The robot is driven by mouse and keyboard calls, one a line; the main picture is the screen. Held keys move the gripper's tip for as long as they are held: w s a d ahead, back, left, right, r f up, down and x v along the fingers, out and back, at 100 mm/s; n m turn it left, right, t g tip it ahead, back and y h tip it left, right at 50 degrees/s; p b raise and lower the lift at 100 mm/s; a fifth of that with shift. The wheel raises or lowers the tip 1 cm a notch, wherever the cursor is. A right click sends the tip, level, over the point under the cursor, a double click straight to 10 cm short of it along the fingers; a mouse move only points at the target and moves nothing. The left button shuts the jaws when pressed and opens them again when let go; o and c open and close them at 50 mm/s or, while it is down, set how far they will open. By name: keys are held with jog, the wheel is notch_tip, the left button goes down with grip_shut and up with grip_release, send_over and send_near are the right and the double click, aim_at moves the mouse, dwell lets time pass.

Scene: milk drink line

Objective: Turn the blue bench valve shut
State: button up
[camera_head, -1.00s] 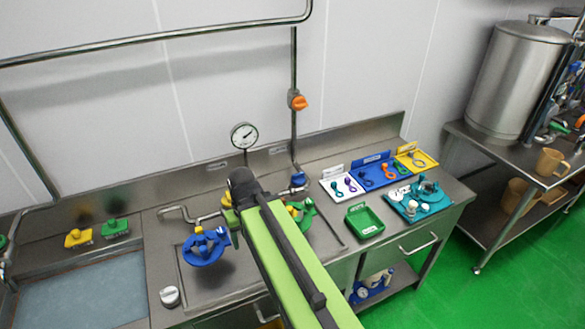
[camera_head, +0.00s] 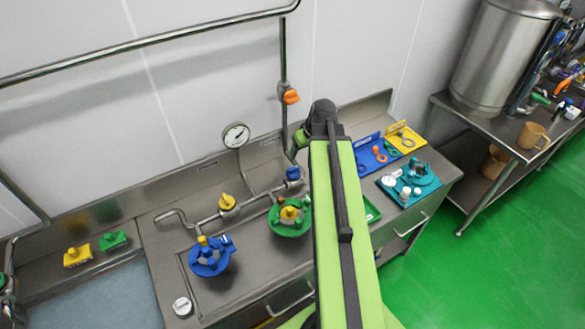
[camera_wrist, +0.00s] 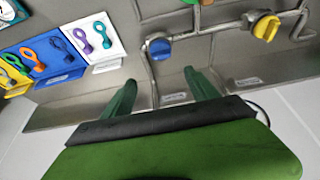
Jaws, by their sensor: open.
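The blue bench valve (camera_head: 292,174) is a small round blue knob on the bench pipe, just left of my arm in the head view. In the wrist view the blue knob (camera_wrist: 159,48) lies beyond my fingertips, roughly between them in the picture. My gripper (camera_wrist: 160,76) is open, with two green fingers apart and nothing between them. No contact with the knob shows. In the head view the fingers are mostly hidden behind my arm.
A yellow valve (camera_head: 227,202) sits on the same pipe to the left. A blue-bodied unit (camera_head: 209,257) and a green one (camera_head: 290,217) stand in front. A gauge (camera_head: 236,135) and an orange valve (camera_head: 290,96) are behind. Coloured trays (camera_head: 405,138) lie right.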

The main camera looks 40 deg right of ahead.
aim_at(294, 168)
jog(key=b+x, duration=0.4)
jog(key=x, duration=0.1)
jog(key=b+x, duration=0.9)
jog(key=x, duration=0.1)
jog(key=shift+a+f, duration=0.2)
jog(key=shift+f, duration=0.15)
jog(key=shift+r, duration=0.1)
